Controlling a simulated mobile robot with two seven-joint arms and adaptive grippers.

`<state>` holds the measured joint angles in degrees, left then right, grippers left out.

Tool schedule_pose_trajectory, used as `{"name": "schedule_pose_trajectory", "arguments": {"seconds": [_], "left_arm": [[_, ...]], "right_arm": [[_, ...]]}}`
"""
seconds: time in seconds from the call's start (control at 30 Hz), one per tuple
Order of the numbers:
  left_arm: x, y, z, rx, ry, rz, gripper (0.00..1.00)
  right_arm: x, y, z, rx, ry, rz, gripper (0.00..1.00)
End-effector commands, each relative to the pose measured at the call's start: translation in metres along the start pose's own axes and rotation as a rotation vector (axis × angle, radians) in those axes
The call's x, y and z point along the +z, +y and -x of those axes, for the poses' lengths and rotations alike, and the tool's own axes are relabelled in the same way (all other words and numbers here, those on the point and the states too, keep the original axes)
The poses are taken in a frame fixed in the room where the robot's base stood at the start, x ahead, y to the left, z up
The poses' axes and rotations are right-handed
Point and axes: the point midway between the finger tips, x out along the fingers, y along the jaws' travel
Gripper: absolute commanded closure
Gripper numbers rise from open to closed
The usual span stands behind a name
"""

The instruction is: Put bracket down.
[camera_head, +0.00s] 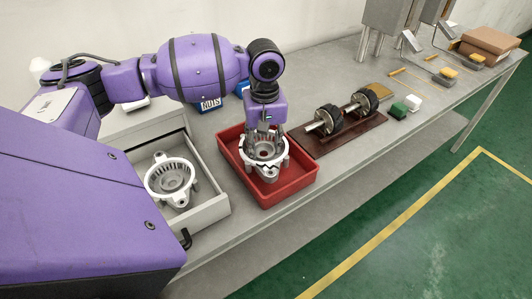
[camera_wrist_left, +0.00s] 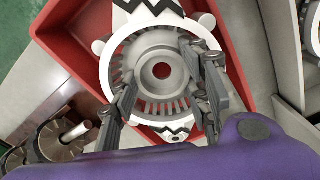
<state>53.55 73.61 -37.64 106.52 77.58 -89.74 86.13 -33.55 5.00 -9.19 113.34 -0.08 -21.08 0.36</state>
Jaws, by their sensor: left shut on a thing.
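A grey metal bracket (camera_head: 265,157), ring-shaped with slots and mounting ears, is in the red tray (camera_head: 303,182) in the head view. My left gripper (camera_head: 265,136) reaches down from above and is shut on the bracket. In the left wrist view, the gripper fingers (camera_wrist_left: 165,85) lie over the bracket's ring (camera_wrist_left: 160,48), with red tray walls (camera_wrist_left: 75,52) around it. I cannot tell whether the bracket touches the tray floor. A second, similar bracket (camera_head: 171,183) sits in the light grey box (camera_head: 205,212) at left. My right gripper is not in view.
Two rotors (camera_head: 328,119) with shafts lie on a dark red-brown board (camera_head: 343,136) right of the tray. Blue bins, one labelled NUTS (camera_head: 210,104), stand behind. Green and white blocks (camera_head: 399,110) lie farther right. The front table strip is clear.

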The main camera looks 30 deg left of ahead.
Motion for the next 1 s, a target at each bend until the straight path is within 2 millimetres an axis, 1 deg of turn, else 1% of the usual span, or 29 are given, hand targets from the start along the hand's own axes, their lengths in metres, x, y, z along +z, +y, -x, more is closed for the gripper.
{"name": "schedule_pose_trajectory", "arguments": {"seconds": [0.07, 0.13, 0.23, 0.33, 0.73, 0.77, 0.8, 0.9, 1.0], "left_arm": [[-0.003, 0.002, -0.002, 0.003, 0.002, 0.0, 1.0], [-0.008, 0.003, -0.009, 0.002, 0.001, 0.002, 1.0], [-0.007, 0.002, -0.024, 0.0, -0.001, 0.0, 1.0], [-0.008, 0.003, -0.036, 0.001, 0.002, -0.001, 1.0], [-0.008, 0.003, -0.04, 0.004, 0.003, -0.001, 1.0], [-0.008, 0.003, -0.041, 0.002, 0.002, -0.001, 0.55], [-0.008, 0.003, -0.041, 0.002, 0.002, -0.001, 0.49], [-0.007, 0.002, -0.041, 0.002, 0.002, -0.001, 0.38], [-0.007, 0.002, -0.042, 0.001, 0.002, -0.001, 0.38]], "right_arm": [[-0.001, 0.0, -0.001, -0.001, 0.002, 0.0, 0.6], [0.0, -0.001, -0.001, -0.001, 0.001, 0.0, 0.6], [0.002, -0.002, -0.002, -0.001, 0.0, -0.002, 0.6], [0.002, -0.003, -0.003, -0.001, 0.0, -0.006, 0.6], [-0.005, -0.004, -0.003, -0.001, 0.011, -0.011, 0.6], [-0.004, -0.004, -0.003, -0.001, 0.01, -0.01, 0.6], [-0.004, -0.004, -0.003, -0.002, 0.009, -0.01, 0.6], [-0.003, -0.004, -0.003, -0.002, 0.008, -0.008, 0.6], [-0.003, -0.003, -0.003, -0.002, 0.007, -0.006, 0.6]]}}
